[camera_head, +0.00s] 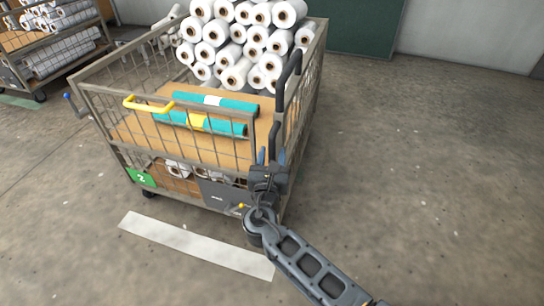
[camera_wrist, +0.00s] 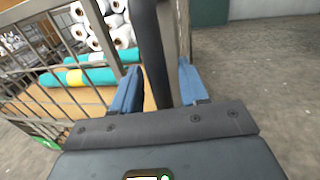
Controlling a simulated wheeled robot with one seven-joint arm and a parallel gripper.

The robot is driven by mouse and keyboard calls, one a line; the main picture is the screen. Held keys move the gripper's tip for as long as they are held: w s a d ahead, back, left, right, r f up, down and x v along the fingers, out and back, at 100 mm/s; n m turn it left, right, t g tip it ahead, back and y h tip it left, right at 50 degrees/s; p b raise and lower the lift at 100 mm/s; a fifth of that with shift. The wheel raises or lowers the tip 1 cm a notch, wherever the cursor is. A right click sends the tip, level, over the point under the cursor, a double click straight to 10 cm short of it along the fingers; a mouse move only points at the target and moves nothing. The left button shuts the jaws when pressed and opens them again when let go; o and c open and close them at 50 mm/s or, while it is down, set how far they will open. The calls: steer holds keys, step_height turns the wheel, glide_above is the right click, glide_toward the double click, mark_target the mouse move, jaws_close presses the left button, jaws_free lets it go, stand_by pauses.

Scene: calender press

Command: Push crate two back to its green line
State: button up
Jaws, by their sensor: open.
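Crate two (camera_head: 117,147) is a wire-mesh cart with a green "2" plate (camera_head: 141,178), which shows partly in the wrist view (camera_wrist: 47,142). It holds a stack of white rolls (camera_head: 240,45) and teal rolls (camera_head: 200,122) on a brown board. A dark upright handle (camera_head: 292,68) rises at its near right corner. My gripper (camera_head: 271,157) is open at that corner. In the wrist view the dark handle bar (camera_wrist: 152,45) stands between the blue fingers, with space visible beside it; contact cannot be told. The floor line (camera_head: 190,243) in front of the crate looks pale grey-white.
Another cart with rolls (camera_head: 62,55) stands at the upper left, with a pale green floor strip (camera_head: 20,101) near it. A yellow handle (camera_head: 148,104) sits on crate two's near rim. The floor to the right is clear. A dark green panel (camera_head: 365,25) is behind.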

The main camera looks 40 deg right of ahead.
steer(key=shift+c, duration=0.4)
jaws_close()
